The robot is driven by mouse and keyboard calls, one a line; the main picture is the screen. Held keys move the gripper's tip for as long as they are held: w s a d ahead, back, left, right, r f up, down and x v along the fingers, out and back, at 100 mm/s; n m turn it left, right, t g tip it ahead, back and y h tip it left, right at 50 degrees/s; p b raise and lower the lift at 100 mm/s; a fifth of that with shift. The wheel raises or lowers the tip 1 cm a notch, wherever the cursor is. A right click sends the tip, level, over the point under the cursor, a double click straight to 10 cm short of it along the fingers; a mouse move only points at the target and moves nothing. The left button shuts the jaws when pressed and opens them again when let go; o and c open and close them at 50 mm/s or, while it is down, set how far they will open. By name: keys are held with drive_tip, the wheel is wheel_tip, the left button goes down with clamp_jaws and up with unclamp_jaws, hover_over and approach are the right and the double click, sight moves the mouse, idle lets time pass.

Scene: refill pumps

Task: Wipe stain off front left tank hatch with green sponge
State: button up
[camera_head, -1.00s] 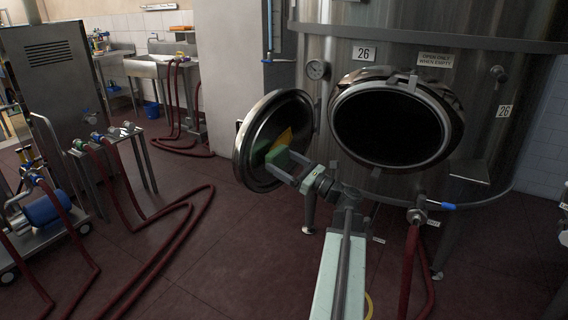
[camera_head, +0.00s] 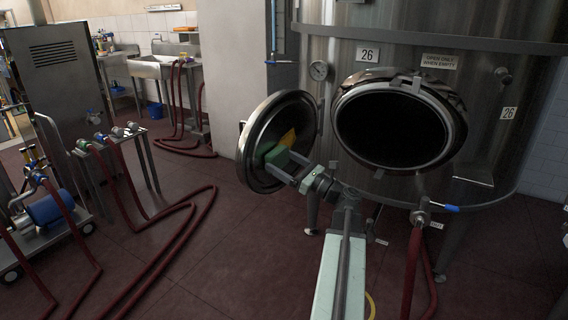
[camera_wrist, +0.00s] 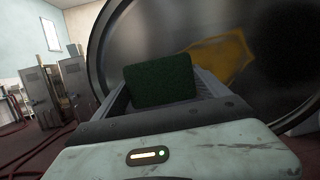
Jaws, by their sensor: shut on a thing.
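The round metal tank hatch (camera_head: 262,117) stands swung open to the left of the dark tank opening (camera_head: 390,130). A yellow-orange stain (camera_head: 288,138) is on its face. It also shows in the wrist view (camera_wrist: 225,52), right of and behind the sponge. My gripper (camera_head: 277,165) is shut on the green sponge (camera_head: 274,155) in front of the hatch's middle. The sponge also shows in the wrist view (camera_wrist: 160,82) between the fingers. It overlaps the lower left of the stain in the head view. I cannot tell whether it touches the hatch.
The steel tank (camera_head: 470,90) fills the right side. A red hose (camera_head: 412,270) hangs from a blue-handled valve (camera_head: 440,208) below the opening. More red hoses (camera_head: 170,235) lie across the floor at left, beside a pump cart (camera_head: 50,210).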

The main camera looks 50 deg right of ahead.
sight(295, 140)
drive_tip(key=shift+w+a, duration=0.15)
drive_tip(key=shift+w, duration=0.65)
drive_tip(key=shift+w+a, duration=0.15)
drive_tip(key=shift+w, duration=0.65)
drive_tip(key=shift+d, duration=0.1)
drive_tip(key=d, duration=0.1)
drive_tip(key=w+d, duration=0.1)
drive_tip(key=d, duration=0.1)
drive_tip(key=shift+w+d+r, duration=0.1)
drive_tip(key=shift+w+d, duration=0.15)
drive_tip(key=shift+d, duration=1.75)
drive_tip(key=shift+w+d+f, duration=0.1)
drive_tip(key=shift+w+d, duration=0.15)
drive_tip(key=shift+d, duration=1.7)
drive_tip(key=shift+w+d+r, duration=0.1)
drive_tip(key=shift+w+d, duration=0.15)
drive_tip(key=shift+d, duration=1.75)
